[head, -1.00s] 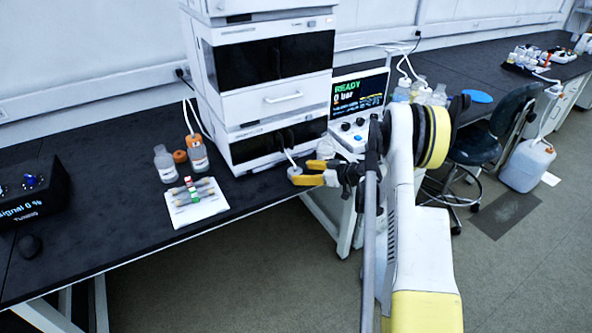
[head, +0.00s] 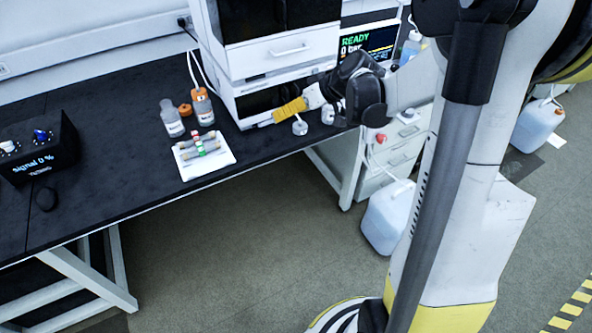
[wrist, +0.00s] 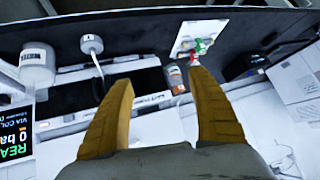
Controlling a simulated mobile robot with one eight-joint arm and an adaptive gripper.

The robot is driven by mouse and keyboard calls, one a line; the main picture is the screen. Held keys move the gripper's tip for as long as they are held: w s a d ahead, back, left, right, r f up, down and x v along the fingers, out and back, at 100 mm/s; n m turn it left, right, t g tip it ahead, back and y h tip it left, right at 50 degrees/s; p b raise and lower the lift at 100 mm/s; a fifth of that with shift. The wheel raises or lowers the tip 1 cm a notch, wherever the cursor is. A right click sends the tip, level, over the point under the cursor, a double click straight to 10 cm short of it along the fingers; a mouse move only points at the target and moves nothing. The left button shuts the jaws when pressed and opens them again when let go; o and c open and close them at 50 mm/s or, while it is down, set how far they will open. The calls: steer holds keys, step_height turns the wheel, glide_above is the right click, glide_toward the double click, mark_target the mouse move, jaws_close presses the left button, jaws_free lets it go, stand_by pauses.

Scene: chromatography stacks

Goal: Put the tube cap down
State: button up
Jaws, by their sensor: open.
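A white round cap with a thin tube rising from it (head: 300,127), which looks like the tube cap, sits on the black bench near its front edge, before the instrument stack. It also shows in the wrist view (wrist: 92,44), left of the fingers, its tube running toward the stack. My gripper (head: 277,116) is over the bench front beside the stack, near the cap but apart from it. In the wrist view my yellow fingers (wrist: 160,78) are spread wide with nothing between them.
A white bottle (wrist: 37,66) stands close to the cap. Two bottles (head: 172,118) and a loose orange cap (head: 185,110) stand left of the stack (head: 268,58). A white tray (head: 216,165) holds several columns. The bench further left is clear up to a black signal box (head: 38,147).

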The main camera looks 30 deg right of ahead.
steer(key=s+a+r+m+g+h, duration=0.1)
steer(key=s+a+r+h, duration=0.1)
steer(key=s+a+r, duration=0.5)
steer(key=s+a+m+h, duration=0.1)
steer(key=s+a, duration=0.1)
steer(key=s, duration=0.7)
steer(key=s+a+f+m+h, duration=0.1)
steer(key=s+a, duration=0.1)
steer(key=s, duration=0.7)
steer(key=shift+a+f, duration=0.15)
steer(key=shift+f, duration=0.1)
steer(key=shift+r, duration=0.1)
